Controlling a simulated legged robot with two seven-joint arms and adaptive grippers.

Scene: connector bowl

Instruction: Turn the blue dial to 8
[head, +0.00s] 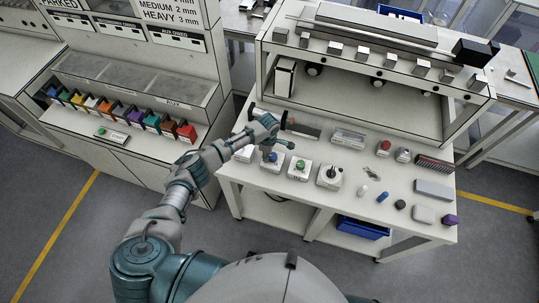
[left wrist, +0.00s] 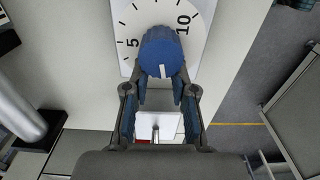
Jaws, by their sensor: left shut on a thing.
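The blue dial (left wrist: 160,52) fills the space between the fingertips of my left gripper (left wrist: 160,82) in the left wrist view. The gripper is shut on it, one finger on each side. A white mark shows on the dial, toward the bottom of that view. The white scale plate (left wrist: 198,42) shows a 5 at left and a 10 at upper right; other numbers are hidden or unreadable. In the head view the blue dial (head: 270,158) sits at the left of the bench, under my left gripper (head: 270,148). My right gripper is not in view.
A green knob (head: 300,165) and a black knob (head: 331,172) on white plates stand to the right of the dial. The bench (head: 375,225) also carries small parts, with a shelf (head: 370,88) behind. Coloured bins (head: 152,120) stand at left.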

